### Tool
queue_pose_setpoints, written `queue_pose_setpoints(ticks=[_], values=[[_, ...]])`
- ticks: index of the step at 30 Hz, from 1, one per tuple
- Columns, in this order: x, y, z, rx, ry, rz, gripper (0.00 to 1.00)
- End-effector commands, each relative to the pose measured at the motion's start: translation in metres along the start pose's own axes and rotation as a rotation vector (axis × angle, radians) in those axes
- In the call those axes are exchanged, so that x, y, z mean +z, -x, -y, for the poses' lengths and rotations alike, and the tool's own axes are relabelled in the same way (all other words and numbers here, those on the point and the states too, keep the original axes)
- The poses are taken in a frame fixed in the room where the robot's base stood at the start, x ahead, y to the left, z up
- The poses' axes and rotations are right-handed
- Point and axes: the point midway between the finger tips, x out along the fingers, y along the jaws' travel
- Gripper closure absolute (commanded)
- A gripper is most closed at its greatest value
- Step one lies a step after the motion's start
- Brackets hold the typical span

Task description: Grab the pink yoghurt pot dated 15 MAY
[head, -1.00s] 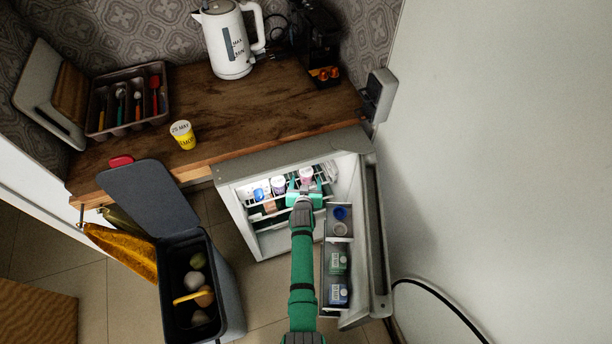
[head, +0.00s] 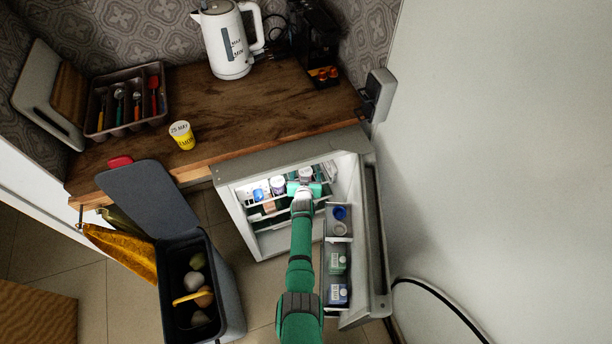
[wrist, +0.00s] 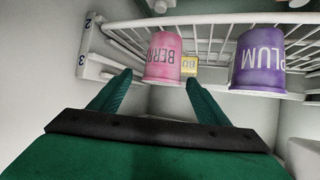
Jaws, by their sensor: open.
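The pink pot (wrist: 163,57) lettered "BERR" is on the wire shelf in the wrist view, and no date is readable on it. It also shows in the head view (head: 306,173), just beyond my gripper. My gripper (wrist: 159,82) is open and empty inside the open fridge. Its two green fingers point at the pink pot, with one fingertip toward each side of it. I cannot tell whether they touch it.
A small yellow item (wrist: 189,66) sits behind the pots. The wire shelf (wrist: 213,28) spans the fridge, whose open door (head: 372,250) is on the right. An open bin (head: 222,275) stands left. A yellow pot (head: 183,139) dated 25 MAY stands on the wooden counter (head: 262,118).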

Motion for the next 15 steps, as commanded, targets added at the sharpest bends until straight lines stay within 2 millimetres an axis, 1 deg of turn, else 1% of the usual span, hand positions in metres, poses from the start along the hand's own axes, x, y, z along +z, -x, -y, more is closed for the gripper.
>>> queue_pose_setpoints(ticks=[6, 7, 8, 9, 11, 12, 13, 15], values=[[0.0003, 0.0000, 0.0029, -0.003, 0.002, 0.000, 0.30], [0.0003, 0.0000, 0.0032, -0.003, 0.002, 0.000, 0.35], [0.0002, 0.0000, 0.0032, -0.003, 0.002, 0.000, 0.42], [0.0003, 0.0000, 0.0030, -0.003, 0.002, 0.000, 0.52], [0.0002, 0.0000, 0.0023, -0.002, 0.001, 0.000, 0.66], [0.0002, 0.0000, 0.0016, -0.002, 0.001, 0.000, 0.76], [0.0002, -0.0001, 0.0005, -0.001, 0.000, 0.000, 0.78], [-0.0005, -0.0002, -0.0002, 0.000, 0.000, -0.001, 0.78]])
